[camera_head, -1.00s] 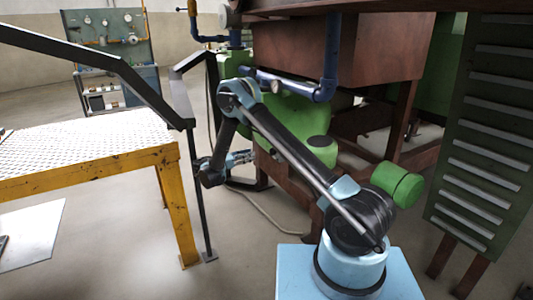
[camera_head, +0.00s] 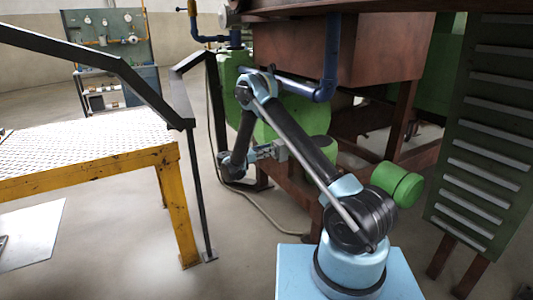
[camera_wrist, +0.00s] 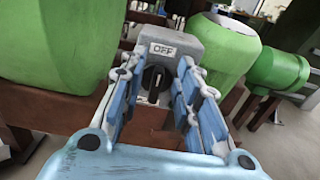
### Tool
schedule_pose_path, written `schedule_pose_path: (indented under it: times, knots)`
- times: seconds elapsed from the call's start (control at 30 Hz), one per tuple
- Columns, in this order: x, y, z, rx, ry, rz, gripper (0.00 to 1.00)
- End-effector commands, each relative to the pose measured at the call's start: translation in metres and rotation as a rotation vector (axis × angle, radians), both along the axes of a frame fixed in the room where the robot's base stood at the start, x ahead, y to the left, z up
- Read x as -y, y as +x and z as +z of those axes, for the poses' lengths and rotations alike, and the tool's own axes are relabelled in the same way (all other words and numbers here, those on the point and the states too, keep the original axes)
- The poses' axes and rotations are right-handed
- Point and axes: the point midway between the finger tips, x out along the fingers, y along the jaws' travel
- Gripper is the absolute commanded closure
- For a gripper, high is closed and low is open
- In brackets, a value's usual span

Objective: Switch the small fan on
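A grey switch box (camera_wrist: 165,47) carries a white label reading OFF, with a black rotary knob (camera_wrist: 154,80) below the label. My gripper (camera_wrist: 158,66) is open, its blue-and-grey fingers on the left and right of the knob. I cannot tell whether either finger touches it. In the head view my gripper (camera_head: 268,152) reaches right toward the small grey box (camera_head: 281,149) beside the green fan housing (camera_head: 300,120). The green housing also shows in the wrist view (camera_wrist: 75,40). The knob is hidden in the head view.
A brown steel frame (camera_head: 345,45) stands behind my arm, with a blue pipe (camera_head: 328,60) in front. A yellow-edged platform (camera_head: 90,165) with a dark railing is at left. A green motor (camera_head: 398,184) is at right. The floor between platform and frame is mostly clear.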

Motion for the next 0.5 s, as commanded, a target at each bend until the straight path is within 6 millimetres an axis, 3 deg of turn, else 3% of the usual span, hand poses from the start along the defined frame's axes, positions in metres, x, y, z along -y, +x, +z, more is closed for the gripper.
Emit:
schedule_pose_path:
  times: [0.17,0.3,0.5]
  knots:
    - [-0.0001,-0.0001,0.0,0.0,0.0,0.0,0.7]
    - [-0.0002,-0.0001,0.0001,0.0,0.0,0.0,0.99]
    - [-0.0049,-0.0004,0.0001,0.0,0.0,0.001,1.0]
